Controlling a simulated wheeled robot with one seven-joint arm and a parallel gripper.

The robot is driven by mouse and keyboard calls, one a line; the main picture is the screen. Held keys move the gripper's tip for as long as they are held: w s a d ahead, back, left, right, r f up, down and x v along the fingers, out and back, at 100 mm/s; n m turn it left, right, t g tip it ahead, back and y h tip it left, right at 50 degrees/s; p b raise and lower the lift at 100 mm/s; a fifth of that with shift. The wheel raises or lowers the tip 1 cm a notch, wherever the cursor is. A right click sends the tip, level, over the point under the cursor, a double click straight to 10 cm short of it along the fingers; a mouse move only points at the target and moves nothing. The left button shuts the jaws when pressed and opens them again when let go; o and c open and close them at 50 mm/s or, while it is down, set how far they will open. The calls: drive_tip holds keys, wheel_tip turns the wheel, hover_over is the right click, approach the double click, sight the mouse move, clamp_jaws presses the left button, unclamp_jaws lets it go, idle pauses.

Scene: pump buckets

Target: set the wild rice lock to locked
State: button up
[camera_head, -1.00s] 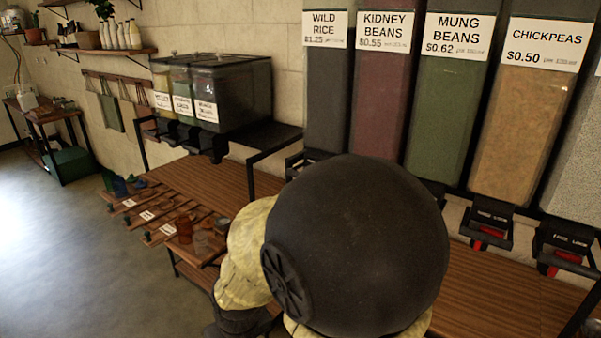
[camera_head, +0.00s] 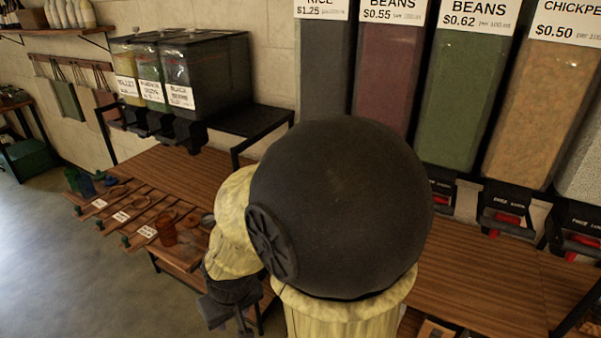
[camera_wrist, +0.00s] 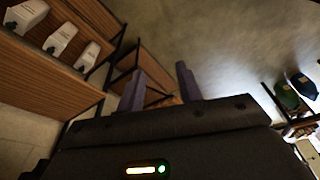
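The wild rice dispenser (camera_head: 322,75) is a tall dark grey bin against the wall in the head view, its label cut off by the top edge. Its lower end and its lock are hidden behind the big dark round joint of my arm. My gripper (camera_wrist: 161,88) shows in the wrist view with its two purple-grey fingers apart and nothing between them. It appears away from the dispensers, with floor and shelving beyond it.
The kidney beans (camera_head: 387,80), mung beans (camera_head: 455,95) and chickpeas (camera_head: 545,90) dispensers stand to the right; red parts show at some outlets. A wooden counter (camera_head: 480,275) runs below. Smaller bins (camera_head: 225,80) stand left, above a low table (camera_head: 180,170) with jars. Floor is free at left.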

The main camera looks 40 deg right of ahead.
drive_tip(key=w+d+r+m+t+h+p, duration=0.1)
drive_tip(key=w+d+m+t+h, duration=0.15)
drive_tip(key=w, duration=0.55)
drive_tip(key=w+d+r+m+t+h, duration=0.1)
drive_tip(key=w+d+m+t+h, duration=0.2)
drive_tip(key=w, duration=0.5)
drive_tip(key=s+d+r+m+g+h+p, duration=0.1)
drive_tip(key=s+d+r+m+h, duration=0.2)
drive_tip(key=d+r+m+h, duration=0.5)
drive_tip(key=d+h, duration=0.3)
drive_tip(key=shift+d, duration=0.25)
drive_tip(key=shift+d, duration=0.1)
drive_tip(key=p+x, duration=0.5)
drive_tip(key=x, duration=1.2)
drive_tip(key=shift+d, duration=0.2)
